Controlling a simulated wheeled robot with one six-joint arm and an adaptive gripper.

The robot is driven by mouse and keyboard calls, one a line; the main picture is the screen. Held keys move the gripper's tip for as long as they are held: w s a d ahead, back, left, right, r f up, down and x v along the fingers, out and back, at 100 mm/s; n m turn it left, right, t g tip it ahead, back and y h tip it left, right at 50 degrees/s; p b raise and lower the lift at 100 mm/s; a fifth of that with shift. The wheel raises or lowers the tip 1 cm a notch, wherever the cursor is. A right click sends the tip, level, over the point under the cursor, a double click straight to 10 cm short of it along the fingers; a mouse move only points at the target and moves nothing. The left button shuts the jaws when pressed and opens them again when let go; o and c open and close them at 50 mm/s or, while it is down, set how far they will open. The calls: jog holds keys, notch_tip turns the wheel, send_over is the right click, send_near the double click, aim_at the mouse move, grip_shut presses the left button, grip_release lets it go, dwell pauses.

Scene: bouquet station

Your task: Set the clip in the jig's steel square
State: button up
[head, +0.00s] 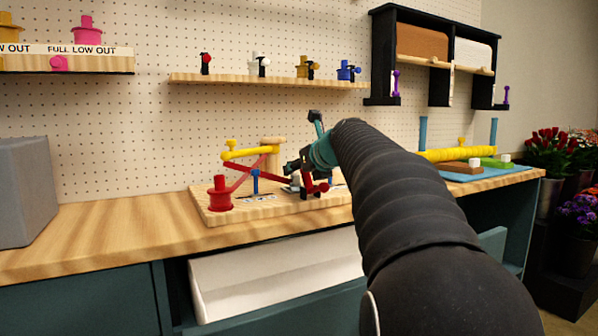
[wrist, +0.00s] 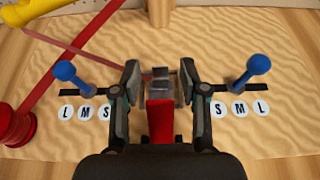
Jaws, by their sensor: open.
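My gripper (wrist: 159,72) is open over the jig, one finger on each side of a red part with grey blocks at its far end. This red part (wrist: 160,121) looks like the clip; both fingers appear apart from it. The grey blocks (wrist: 160,84) lie where the steel square would be, but I cannot tell square from clip there, nor whether the clip is seated. In the head view my gripper (head: 303,166) is low over the wooden jig board (head: 237,211), with red and black parts (head: 313,189) beside it. The clip's underside is hidden.
Blue knobs (wrist: 65,71) (wrist: 259,64) stand on either side above S, M, L labels. A red spool (head: 219,194) with ribbon and a yellow arm (head: 250,153) stand at left. A shelf (head: 270,81) holds several small coloured items.

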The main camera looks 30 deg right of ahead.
jog(key=v, duration=1.1)
jog(key=shift+r, duration=0.1)
dwell(0.9)
